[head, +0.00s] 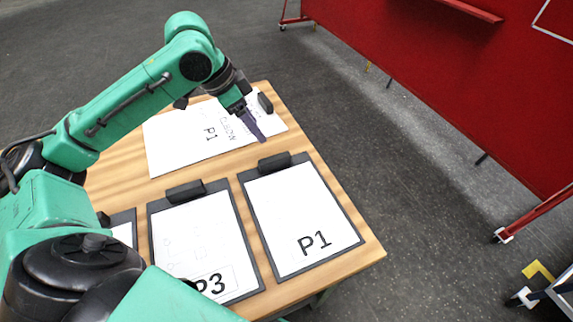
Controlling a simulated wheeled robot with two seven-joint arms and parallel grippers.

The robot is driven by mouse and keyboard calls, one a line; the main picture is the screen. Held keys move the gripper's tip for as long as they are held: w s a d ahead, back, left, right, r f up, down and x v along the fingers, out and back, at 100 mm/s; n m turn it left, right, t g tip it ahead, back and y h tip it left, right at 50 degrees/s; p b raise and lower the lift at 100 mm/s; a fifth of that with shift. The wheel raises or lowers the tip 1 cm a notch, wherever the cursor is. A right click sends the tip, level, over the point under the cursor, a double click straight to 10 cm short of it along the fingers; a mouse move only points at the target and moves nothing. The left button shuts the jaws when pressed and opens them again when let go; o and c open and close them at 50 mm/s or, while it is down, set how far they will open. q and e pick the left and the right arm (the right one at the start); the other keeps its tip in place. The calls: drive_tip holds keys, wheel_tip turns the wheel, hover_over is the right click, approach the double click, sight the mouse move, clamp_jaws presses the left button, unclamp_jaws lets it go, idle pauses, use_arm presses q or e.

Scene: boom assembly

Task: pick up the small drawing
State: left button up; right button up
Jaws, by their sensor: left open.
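A white sheet (180,150) marked P1, with faint lettering, lies at the back of the wooden table. Two dark clipboards in front hold smaller white sheets: one marked P1 (300,215) at the right, one marked P3 (198,235) in the middle. I cannot tell which sheet is the small drawing. My left gripper (254,128) is open, pointing down over the right part of the back sheet, and hides some of it. I cannot tell whether its fingers touch the paper. My right gripper is out of view.
A third clipboard (124,228) is mostly hidden by my arm at the left. A black block (265,103) sits at the back sheet's right edge. The wooden table (358,258) has a bare strip at its front right. A red panel (480,90) stands beyond open grey floor.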

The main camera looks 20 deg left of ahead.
use_arm(q)
approach(277, 157)
wheel_tip(277, 157, down, 3)
drive_tip(key=d, duration=0.2)
drive_tip(key=x, duration=0.2)
drive_tip(key=p+x, duration=0.1)
drive_tip(key=x, duration=0.1)
drive_tip(key=a+x, duration=0.1)
drive_tip(key=x, duration=0.1)
drive_tip(key=shift+w+f+p, duration=0.25)
drive_tip(key=shift+w+p, duration=0.1)
drive_tip(key=shift+w, duration=0.1)
drive_tip(key=shift+f, duration=0.2)
drive_tip(key=shift+w, duration=0.1)
drive_tip(key=shift+c, duration=0.6)
clamp_jaws()
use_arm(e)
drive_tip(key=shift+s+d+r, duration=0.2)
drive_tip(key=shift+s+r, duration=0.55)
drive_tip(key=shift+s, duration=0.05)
